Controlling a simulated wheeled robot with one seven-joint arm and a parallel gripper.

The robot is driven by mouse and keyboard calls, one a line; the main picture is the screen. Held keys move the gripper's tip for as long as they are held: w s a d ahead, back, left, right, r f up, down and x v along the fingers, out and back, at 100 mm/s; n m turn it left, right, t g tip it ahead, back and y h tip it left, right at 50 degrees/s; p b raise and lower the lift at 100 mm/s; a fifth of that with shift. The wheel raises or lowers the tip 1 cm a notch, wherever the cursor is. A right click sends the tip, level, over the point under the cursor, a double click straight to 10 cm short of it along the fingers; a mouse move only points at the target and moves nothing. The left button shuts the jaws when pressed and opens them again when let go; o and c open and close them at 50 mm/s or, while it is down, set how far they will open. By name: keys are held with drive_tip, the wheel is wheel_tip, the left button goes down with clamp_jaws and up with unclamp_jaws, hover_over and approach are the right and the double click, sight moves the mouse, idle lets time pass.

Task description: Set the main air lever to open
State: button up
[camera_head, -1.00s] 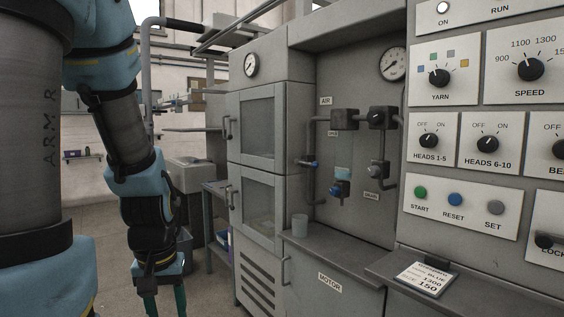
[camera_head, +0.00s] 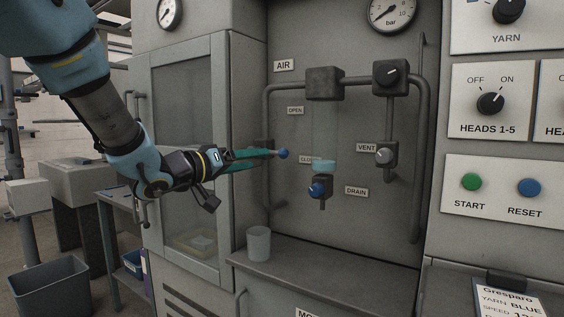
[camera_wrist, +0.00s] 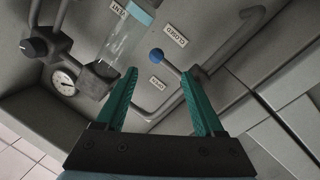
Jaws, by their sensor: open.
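The main air lever ends in a blue ball (camera_head: 283,153) on the left-hand pipe. It sticks out beside the CLOSED label (camera_head: 308,159), below the OPEN label (camera_head: 295,110). My gripper (camera_head: 268,155) comes in from the left with its green fingers at the lever, hiding most of its shaft. In the wrist view the fingers (camera_wrist: 160,73) are apart, and the blue ball (camera_wrist: 157,55) shows just beyond and between their tips. The lever shaft runs toward the right finger. I cannot tell whether a finger touches it.
A clear bowl with a blue drain knob (camera_head: 317,189) hangs right of the lever. The vent valve (camera_head: 385,155) is farther right. A cup (camera_head: 258,243) stands on the grey ledge (camera_head: 340,268) below. A glass-doored cabinet (camera_head: 188,150) is behind my arm at left.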

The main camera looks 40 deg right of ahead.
sight(279, 154)
drive_tip(key=d+p, duration=0.2)
drive_tip(key=d, duration=0.8)
drive_tip(key=shift+w+d+r, duration=0.1)
drive_tip(key=shift+w+d, duration=0.05)
drive_tip(key=shift+d, duration=0.25)
drive_tip(key=shift+c, duration=0.2)
drive_tip(key=c, duration=1)
clamp_jaws()
drive_tip(key=shift+r, duration=0.2)
